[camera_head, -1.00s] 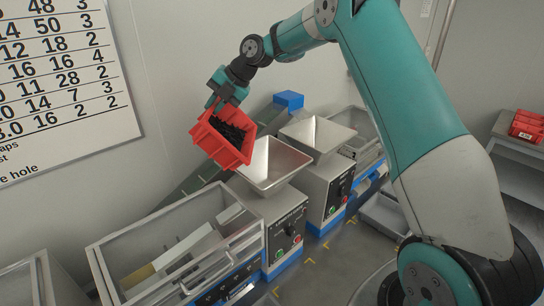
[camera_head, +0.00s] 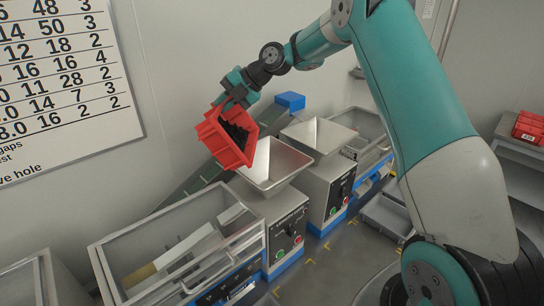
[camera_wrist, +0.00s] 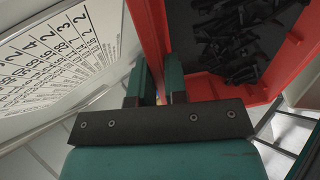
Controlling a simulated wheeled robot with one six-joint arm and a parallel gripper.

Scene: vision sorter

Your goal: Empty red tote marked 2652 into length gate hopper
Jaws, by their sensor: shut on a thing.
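A red tote (camera_head: 218,140) hangs in the air, tilted with its open side towards the right, at the upper left edge of a silver hopper. My gripper (camera_head: 236,93) is shut on its upper wall. Dark, slender parts (camera_head: 238,132) lie inside it; they also show in the wrist view (camera_wrist: 235,40) beside the tote's red rim (camera_wrist: 290,70). The nearer hopper (camera_head: 272,165) sits on a grey machine with a lettered front, too small to read. A second hopper (camera_head: 318,135) stands behind it to the right. The tote's number is not visible.
A clear-sided enclosure (camera_head: 130,245) stands at the front left. A blue block (camera_head: 290,101) sits on the green conveyor behind the hoppers. More red totes (camera_head: 528,128) stand on a shelf at the right. A grey bin (camera_head: 388,215) is on the floor.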

